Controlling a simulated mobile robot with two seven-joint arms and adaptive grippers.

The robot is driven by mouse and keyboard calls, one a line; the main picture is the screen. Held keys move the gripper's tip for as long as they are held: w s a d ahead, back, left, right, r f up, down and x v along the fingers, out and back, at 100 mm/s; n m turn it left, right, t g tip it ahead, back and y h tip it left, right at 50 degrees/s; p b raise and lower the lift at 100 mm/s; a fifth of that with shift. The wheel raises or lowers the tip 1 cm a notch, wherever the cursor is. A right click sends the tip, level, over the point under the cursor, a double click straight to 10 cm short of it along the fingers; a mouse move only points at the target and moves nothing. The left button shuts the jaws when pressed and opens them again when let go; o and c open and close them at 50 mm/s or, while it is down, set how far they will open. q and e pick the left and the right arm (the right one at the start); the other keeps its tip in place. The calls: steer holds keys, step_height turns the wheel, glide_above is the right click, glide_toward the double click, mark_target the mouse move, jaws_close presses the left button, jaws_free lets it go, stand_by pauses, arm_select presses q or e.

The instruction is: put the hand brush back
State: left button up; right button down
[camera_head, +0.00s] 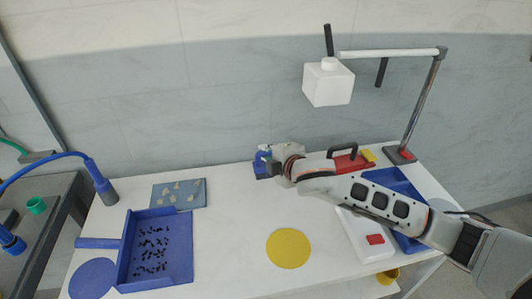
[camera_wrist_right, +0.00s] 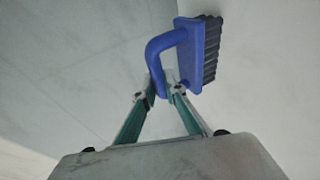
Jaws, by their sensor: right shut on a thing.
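The hand brush (camera_wrist_right: 197,50) is blue with a dark bristle block and a looped blue handle. My right gripper (camera_wrist_right: 163,92) is shut on its handle in the right wrist view, with the bristles on the far right side. In the head view my right gripper (camera_head: 268,156) is at the back middle of the white table, near the wall. The blue brush (camera_head: 261,168) shows below it, partly hidden by the gripper. I cannot tell whether the brush touches the table. My left gripper is in neither view.
A blue dustpan (camera_head: 184,268) with black bits lies front left, near a blue disc (camera_head: 92,279) and a grey-blue mat (camera_head: 158,204). A yellow disc (camera_head: 288,248) lies mid-table. A white press-like box (camera_head: 358,255) and lamp stand (camera_head: 424,97) are at right.

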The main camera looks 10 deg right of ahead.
steer(key=c, duration=2.1)
jaws_free()
steer(key=shift+f, duration=0.1)
steer(key=shift+r, duration=0.2)
steer(key=p+v, duration=0.1)
steer(key=v, duration=1.1)
steer(key=shift+s+f, duration=0.1)
